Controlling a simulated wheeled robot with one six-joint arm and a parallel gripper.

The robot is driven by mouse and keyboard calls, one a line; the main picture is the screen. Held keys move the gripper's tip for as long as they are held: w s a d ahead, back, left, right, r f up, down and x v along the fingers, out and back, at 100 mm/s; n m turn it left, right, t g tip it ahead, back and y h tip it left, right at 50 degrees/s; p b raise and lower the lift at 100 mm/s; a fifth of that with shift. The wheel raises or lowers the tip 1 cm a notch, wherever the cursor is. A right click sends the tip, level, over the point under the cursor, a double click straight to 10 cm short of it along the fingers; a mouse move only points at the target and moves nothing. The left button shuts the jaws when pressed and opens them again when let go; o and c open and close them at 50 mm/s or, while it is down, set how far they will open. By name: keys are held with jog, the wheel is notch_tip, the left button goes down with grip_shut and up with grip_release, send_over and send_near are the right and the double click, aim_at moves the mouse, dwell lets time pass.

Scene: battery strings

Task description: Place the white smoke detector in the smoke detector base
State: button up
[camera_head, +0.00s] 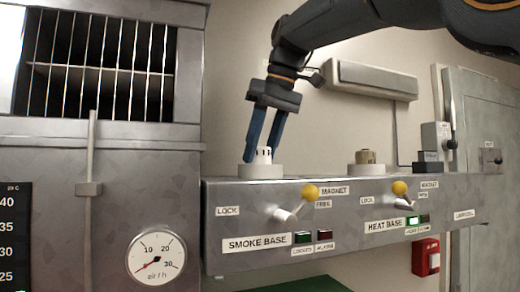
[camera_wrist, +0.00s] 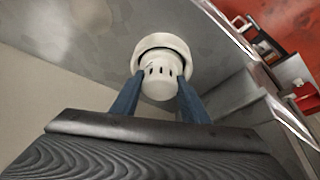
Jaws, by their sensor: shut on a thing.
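The white smoke detector (camera_wrist: 158,82) is between the blue fingers of my gripper (camera_wrist: 157,92), which is shut on it. In the head view, my gripper (camera_head: 264,150) points down over the smoke base, and the detector (camera_head: 264,155) shows between the fingertips. The round white smoke detector base (camera_head: 260,171) sits on the grey panel's top above the SMOKE BASE label. The detector is at the base, upright or nearly so. Whether it is fully seated cannot be told. The base rim (camera_wrist: 163,44) also shows behind the detector in the wrist view.
A beige detector (camera_head: 369,157) sits in the heat base (camera_head: 370,169) to the right. Yellow-knobbed levers (camera_head: 310,191) project from the panel (camera_head: 345,238). A barred cabinet (camera_head: 100,65) stands at left with a dial (camera_head: 156,257). A red box (camera_head: 425,257) hangs at right.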

jog(key=shift+f, duration=0.1)
jog(key=o, duration=0.9)
jog(key=v, duration=1.2)
jog(key=shift+b, duration=0.3)
